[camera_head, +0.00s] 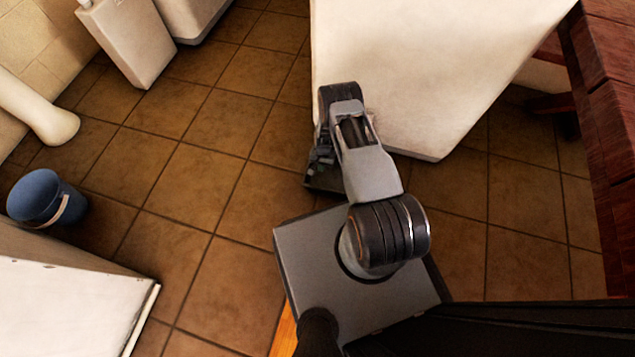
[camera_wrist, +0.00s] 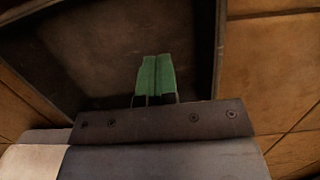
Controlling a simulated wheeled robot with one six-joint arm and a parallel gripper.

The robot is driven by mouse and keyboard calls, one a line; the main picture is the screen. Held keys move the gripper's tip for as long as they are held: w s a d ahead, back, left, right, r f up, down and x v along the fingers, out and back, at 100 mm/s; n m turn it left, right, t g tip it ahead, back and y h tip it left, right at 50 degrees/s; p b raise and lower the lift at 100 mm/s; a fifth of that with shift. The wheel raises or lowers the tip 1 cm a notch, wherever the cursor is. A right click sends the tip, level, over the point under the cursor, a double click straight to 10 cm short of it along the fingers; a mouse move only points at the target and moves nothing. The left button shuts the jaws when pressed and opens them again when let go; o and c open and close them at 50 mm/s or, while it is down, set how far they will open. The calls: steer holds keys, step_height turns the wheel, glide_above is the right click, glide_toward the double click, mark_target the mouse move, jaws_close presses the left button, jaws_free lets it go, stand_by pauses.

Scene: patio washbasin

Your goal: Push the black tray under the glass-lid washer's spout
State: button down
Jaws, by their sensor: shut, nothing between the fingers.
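The black tray (camera_wrist: 90,50) fills most of the upper wrist view, with its raised dark rim running down the right side. My gripper (camera_wrist: 157,58) shows green fingertips, shut together with nothing between them. The fingertips appear over the tray's floor, inside its rim; whether they touch it I cannot tell. In the head view my arm mostly hides this spot, and a dark patch, apparently part of the tray (camera_head: 322,182), shows low beside the large white cabinet. No spout or glass lid is visible, so I cannot tell which appliance is the washer.
A large white cabinet (camera_head: 430,70) stands just beyond my arm. A reddish wooden bench (camera_head: 610,110) is at the right. A blue bucket (camera_head: 36,197), a white panel (camera_head: 65,305) and a beige container (camera_head: 125,40) are at the left. Tiled floor (camera_head: 195,180) is clear between them.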

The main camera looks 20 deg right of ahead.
mark_target(317, 187)
steer(key=s+a, duration=0.1)
steer(key=s, duration=0.1)
steer(key=s+a, duration=0.1)
steer(key=s, duration=0.1)
steer(key=s+a, duration=0.2)
steer(key=shift+a, duration=0.1)
steer(key=shift+f+b, duration=0.55)
steer(key=shift+b, duration=0.1)
steer(key=shift+f, duration=0.15)
steer(key=shift+f+b, duration=0.1)
steer(key=shift+b, duration=0.25)
steer(key=shift+w, duration=0.1)
